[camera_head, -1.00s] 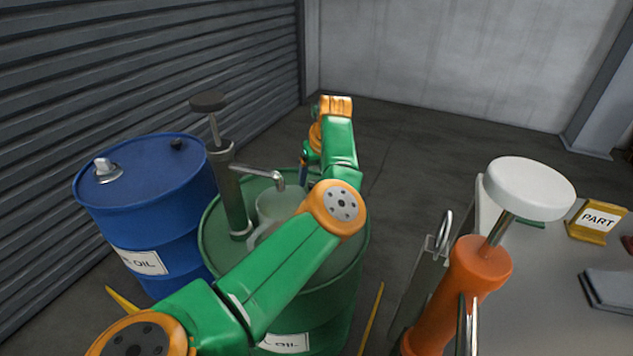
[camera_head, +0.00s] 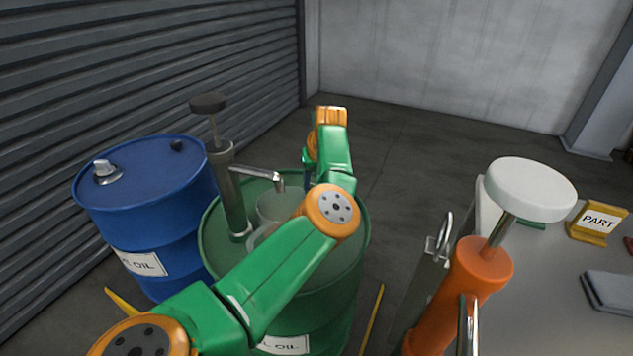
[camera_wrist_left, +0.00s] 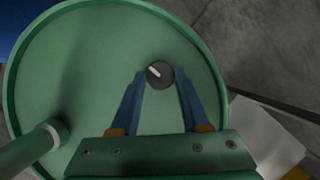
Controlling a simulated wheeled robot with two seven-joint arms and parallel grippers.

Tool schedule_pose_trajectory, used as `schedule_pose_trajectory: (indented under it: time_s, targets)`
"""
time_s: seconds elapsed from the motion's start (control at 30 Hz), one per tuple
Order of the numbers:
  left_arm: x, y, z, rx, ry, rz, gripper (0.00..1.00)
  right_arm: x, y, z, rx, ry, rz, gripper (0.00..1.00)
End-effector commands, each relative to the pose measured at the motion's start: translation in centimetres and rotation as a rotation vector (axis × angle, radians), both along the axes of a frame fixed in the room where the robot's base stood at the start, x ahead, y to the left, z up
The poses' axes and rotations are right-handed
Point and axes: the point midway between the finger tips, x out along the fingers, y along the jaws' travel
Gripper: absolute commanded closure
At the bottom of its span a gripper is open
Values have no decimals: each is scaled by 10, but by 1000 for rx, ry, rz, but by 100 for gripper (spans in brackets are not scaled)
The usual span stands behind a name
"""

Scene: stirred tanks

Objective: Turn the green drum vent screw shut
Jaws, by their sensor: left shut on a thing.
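The green drum (camera_head: 352,262) stands in the middle of the head view, partly hidden behind my left arm. In the left wrist view the drum's round top (camera_wrist_left: 80,70) fills much of the picture. The vent screw (camera_wrist_left: 159,74) is a small dark round knob with a pale slanted mark on top. My left gripper (camera_wrist_left: 160,80) is shut on the vent screw, one blue finger on each side. In the head view the screw and the fingertips are hidden behind my arm. My right gripper is not in view.
A dark pump (camera_head: 231,190) with a spout stands on the green drum, with a pale jug (camera_head: 277,207) beneath the spout. A blue drum (camera_head: 150,215) stands at left. At right, an orange pump (camera_head: 470,280) with a white knob stands by a grey table (camera_head: 545,300).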

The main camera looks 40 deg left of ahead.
Motion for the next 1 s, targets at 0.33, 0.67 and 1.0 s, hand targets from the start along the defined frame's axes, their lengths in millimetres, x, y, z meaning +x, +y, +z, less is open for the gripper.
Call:
schedule_pose_trajectory:
  time_s: [0.33,0.67,1.0]
  targets:
    - [-1,2,-3,0,-4,-240,100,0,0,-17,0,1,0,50]
    - [-3,4,-2,1,-6,-509,100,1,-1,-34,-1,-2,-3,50]
    - [-4,5,0,1,-3,-690,100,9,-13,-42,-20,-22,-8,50]
